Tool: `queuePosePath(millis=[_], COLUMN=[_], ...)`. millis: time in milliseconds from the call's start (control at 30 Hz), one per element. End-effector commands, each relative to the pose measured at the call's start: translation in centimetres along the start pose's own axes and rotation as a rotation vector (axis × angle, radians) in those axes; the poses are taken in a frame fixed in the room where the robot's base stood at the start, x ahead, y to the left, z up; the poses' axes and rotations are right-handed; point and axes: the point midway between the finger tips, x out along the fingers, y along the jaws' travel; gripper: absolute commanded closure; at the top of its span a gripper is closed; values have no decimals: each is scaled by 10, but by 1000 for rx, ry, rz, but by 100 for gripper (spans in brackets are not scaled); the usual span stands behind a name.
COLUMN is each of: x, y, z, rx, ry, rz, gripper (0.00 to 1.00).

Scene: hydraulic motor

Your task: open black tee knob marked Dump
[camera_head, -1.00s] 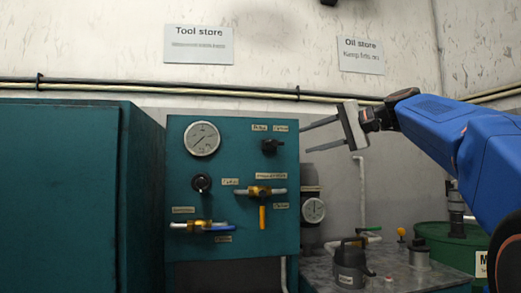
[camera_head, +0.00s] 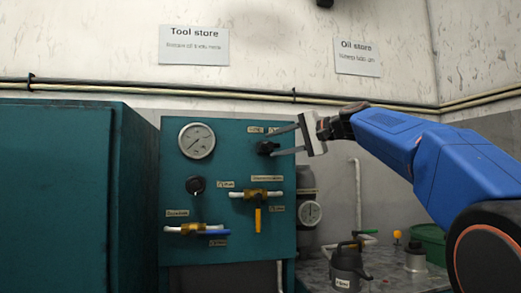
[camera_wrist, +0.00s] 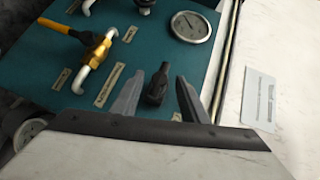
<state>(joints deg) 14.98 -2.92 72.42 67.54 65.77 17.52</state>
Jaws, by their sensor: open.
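A black tee knob (camera_head: 266,147) is at the upper right of the teal panel (camera_head: 228,270), just below small pale labels whose words are too blurred to read surely. In the wrist view the black knob (camera_wrist: 156,88) stands between the two fingers, its bar pointing along them. My gripper (camera_head: 273,143) is open, reaching in from the right with its fingertips at the knob. In the wrist view my gripper (camera_wrist: 160,77) has a finger on each side of the knob, with visible gaps. Whether the fingers straddle it in depth is hard to tell.
A second black knob (camera_head: 195,185) sits under the pressure gauge (camera_head: 197,140). A yellow-handled valve (camera_head: 257,218) and a blue-handled valve (camera_head: 215,231) are lower on the panel. A teal cabinet (camera_head: 60,200) stands at left. An oil can (camera_head: 347,265) is on the bench at right.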

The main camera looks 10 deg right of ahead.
Motion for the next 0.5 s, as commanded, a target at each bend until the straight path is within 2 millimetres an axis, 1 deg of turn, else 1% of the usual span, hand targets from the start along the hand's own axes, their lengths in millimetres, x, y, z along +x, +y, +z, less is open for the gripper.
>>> queuePosePath(millis=[33,200,333,500], x=[9,37,53,64], y=[0,1,0,0], z=[1,1,1,0], rx=[0,1,1,0], ry=[-4,-3,-2,-1], rz=[0,1,0,1], gripper=[60,60,60,60])
